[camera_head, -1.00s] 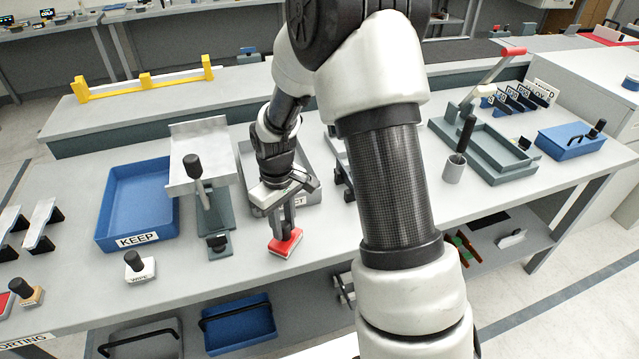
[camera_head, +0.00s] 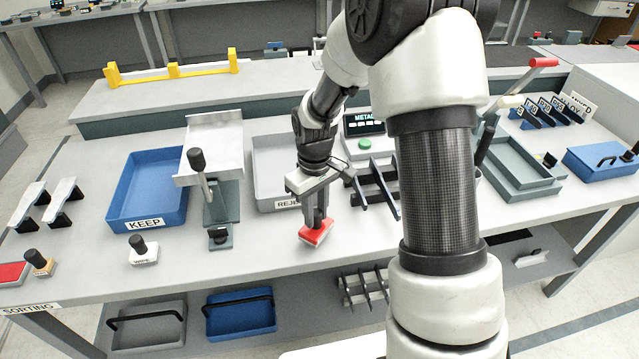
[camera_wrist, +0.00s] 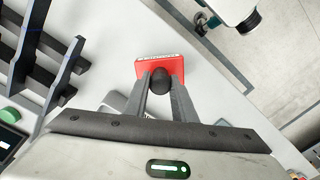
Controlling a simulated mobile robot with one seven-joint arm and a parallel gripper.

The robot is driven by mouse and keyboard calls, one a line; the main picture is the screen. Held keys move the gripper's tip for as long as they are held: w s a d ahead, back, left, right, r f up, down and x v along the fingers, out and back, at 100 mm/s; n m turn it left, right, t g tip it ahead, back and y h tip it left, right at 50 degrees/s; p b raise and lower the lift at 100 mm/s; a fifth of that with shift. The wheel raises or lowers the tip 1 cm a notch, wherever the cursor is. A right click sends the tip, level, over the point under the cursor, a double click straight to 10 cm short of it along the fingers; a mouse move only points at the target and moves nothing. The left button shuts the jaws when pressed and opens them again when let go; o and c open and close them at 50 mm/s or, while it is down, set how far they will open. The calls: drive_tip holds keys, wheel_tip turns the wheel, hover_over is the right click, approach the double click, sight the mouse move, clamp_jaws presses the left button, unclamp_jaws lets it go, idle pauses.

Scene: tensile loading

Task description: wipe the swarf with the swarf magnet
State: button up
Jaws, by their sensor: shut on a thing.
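The swarf magnet is a red block (camera_head: 316,234) with a dark round knob. My gripper (camera_head: 317,212) is shut on the knob and holds the block at or just above the bench top, near the front edge; I cannot tell if it touches. In the wrist view the red block (camera_wrist: 161,66) shows beyond the fingers (camera_wrist: 160,92), with the knob between them and a pale labelled side facing away. I cannot make out any swarf on the bench in either view.
A grey REJECT tray (camera_head: 268,172) stands behind my gripper, and a dark slotted rack (camera_head: 376,188) is close on its right. A grey press-like stand (camera_head: 221,205), a WIPE block (camera_head: 143,252) and the blue KEEP tray (camera_head: 150,190) are left. The front strip between is clear.

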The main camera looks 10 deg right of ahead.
drive_tip(key=shift+a+r, duration=0.2)
drive_tip(key=shift+r, duration=0.5)
drive_tip(key=shift+r+p, duration=1.9)
drive_tip(key=shift+r, duration=0.5)
